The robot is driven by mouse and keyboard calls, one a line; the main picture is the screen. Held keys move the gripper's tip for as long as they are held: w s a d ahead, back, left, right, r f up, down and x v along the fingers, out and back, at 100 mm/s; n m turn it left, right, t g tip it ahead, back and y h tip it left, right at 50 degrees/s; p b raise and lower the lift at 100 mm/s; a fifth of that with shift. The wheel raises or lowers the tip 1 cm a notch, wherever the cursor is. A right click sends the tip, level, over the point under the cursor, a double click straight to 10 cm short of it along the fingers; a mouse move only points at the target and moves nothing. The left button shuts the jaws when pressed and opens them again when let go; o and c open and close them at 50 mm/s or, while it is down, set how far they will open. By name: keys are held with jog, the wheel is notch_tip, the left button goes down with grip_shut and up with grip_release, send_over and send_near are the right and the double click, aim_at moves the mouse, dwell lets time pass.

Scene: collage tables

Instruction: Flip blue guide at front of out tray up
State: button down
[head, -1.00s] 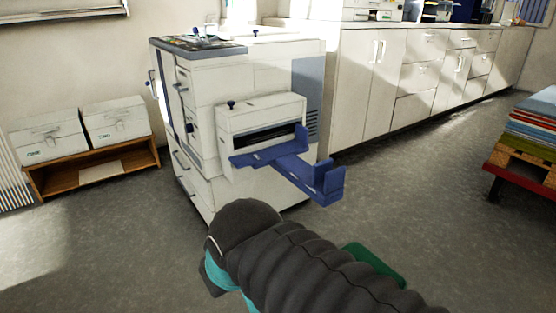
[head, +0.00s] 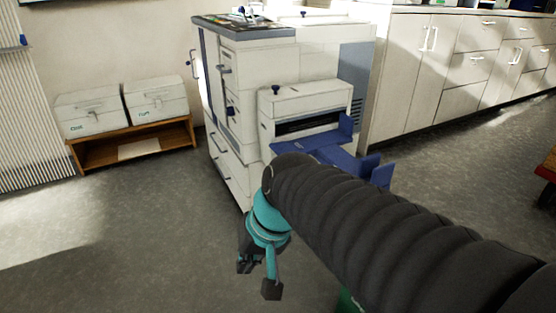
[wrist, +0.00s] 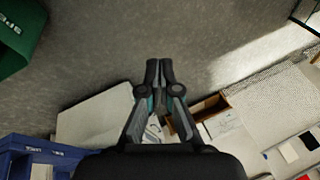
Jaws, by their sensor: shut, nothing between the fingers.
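The blue out tray (head: 330,152) juts from the right side of the white copier (head: 262,70). At its front end, blue upright pieces (head: 382,174) show just above my arm, which hides the tray's lower part. I cannot tell the front guide's exact angle. My gripper (head: 257,274) hangs over the floor, in front of and left of the tray in the head view, apart from it. In the wrist view my gripper (wrist: 159,66) is shut and empty. Part of the blue tray (wrist: 28,152) shows there at the lower left.
Two white boxes (head: 92,112) stand on a low wooden shelf (head: 135,149) at the left. White cabinets (head: 405,80) line the back right. A green object (wrist: 22,35) shows at the upper left of the wrist view. The grey floor (head: 120,240) at the left is clear.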

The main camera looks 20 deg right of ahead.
jog(key=w+a+m+g+y, duration=0.1)
jog(key=w+a+m+y, duration=0.55)
jog(key=w, duration=0.35)
jog(key=w+d+f+m+t+y, duration=0.1)
jog(key=w+d+m+t+y, duration=0.25)
jog(key=w, duration=0.45)
jog(key=w+d+f+m+t+y, duration=0.1)
jog(key=w+d+m+t+y, duration=0.15)
jog(key=w+m, duration=0.4)
jog(key=w+d+f+m+t+h, duration=0.6)
jog(key=w+d+m+t, duration=0.4)
jog(key=d, duration=0.4)
jog(key=w+d+f+m+t+h, duration=0.1)
jog(key=d+f+m+h, duration=0.6)
jog(key=d, duration=0.7)
notch_tip(320, 180, down, 4)
jog(key=shift+w+d+f+m+t+h+p, duration=0.25)
jog(key=shift+m+t+h+p, duration=0.15)
jog(key=shift+t+h, duration=0.55)
